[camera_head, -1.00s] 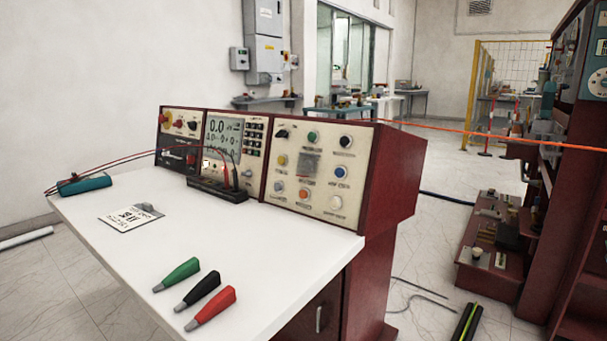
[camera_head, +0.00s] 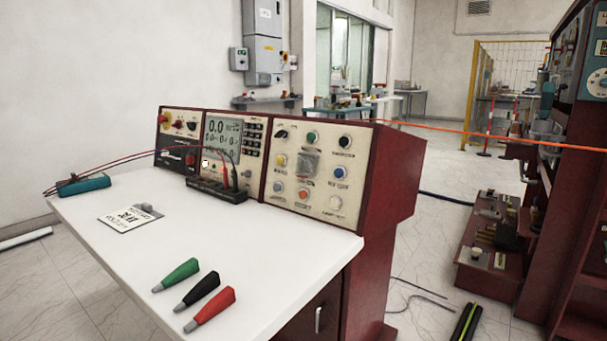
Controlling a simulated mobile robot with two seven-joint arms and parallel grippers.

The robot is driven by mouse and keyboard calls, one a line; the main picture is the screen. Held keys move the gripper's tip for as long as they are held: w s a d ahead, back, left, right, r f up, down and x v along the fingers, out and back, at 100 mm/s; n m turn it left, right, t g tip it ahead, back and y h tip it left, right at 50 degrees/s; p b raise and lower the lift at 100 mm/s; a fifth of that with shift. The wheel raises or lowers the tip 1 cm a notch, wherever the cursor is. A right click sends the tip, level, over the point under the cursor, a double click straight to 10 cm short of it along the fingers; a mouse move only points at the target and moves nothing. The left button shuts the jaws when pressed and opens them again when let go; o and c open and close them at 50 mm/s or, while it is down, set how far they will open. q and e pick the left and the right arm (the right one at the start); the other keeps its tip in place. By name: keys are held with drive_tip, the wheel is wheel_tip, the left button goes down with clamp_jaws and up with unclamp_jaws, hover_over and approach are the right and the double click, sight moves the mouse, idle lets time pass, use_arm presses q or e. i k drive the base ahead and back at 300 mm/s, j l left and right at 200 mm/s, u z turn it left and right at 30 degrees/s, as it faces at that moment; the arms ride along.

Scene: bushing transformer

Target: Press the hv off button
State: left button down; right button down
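A dark red control console (camera_head: 392,185) stands at the back of a white desk. Its right-hand cream panel (camera_head: 322,183) carries several round knobs and buttons: a green one (camera_head: 312,138), a yellow one (camera_head: 280,160), a blue one (camera_head: 340,172), an orange-red one (camera_head: 304,194), a white one (camera_head: 335,202) and dark ones. A grey square piece (camera_head: 307,162) sits in the panel's middle. The labels are too small to read, so I cannot tell which button is hv off. Neither of my grippers shows in the view.
The white desk top (camera_head: 240,250) holds green (camera_head: 177,275), black (camera_head: 198,290) and red (camera_head: 211,308) probes, a card (camera_head: 130,217), a teal device (camera_head: 83,184) and a black terminal block (camera_head: 216,190). An orange line (camera_head: 470,132) runs right from the console.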

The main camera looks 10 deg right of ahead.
sight(339, 173)
drive_tip(key=i+j+u, duration=0.1)
drive_tip(key=i, duration=0.45)
drive_tip(key=i+j, duration=0.25)
drive_tip(key=i, duration=0.35)
drive_tip(key=k+j+u, duration=0.05)
